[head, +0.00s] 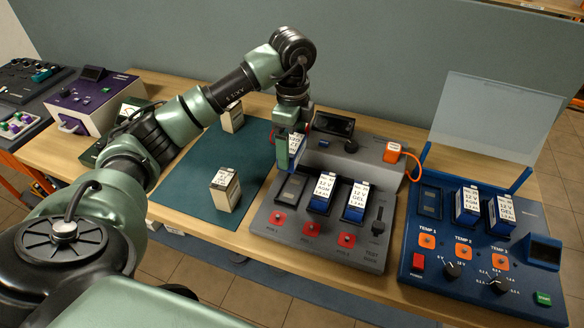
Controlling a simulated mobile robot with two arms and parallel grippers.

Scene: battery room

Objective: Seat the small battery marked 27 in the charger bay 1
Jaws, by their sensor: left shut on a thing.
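My left gripper (289,150) reaches over the grey device and is shut on a small battery (296,143) with a blue and white label. The battery hangs behind and above the grey device's leftmost bay; its number cannot be read. The grey device (262,218) has an empty left bay (290,190) and two blue-and-white batteries (321,191) (356,201) standing in its other bays. The blue device (412,255) at right has an empty left bay (430,202) and two similar batteries (467,205) (502,214). Which device is the charger cannot be told for certain. My right gripper is not in view.
Two beige batteries (225,189) (233,118) stand on the dark green mat (190,195). An orange block (392,152) with a cable sits on the grey device's back. The blue device's clear lid (485,115) stands raised. A purple device (95,100) is at left.

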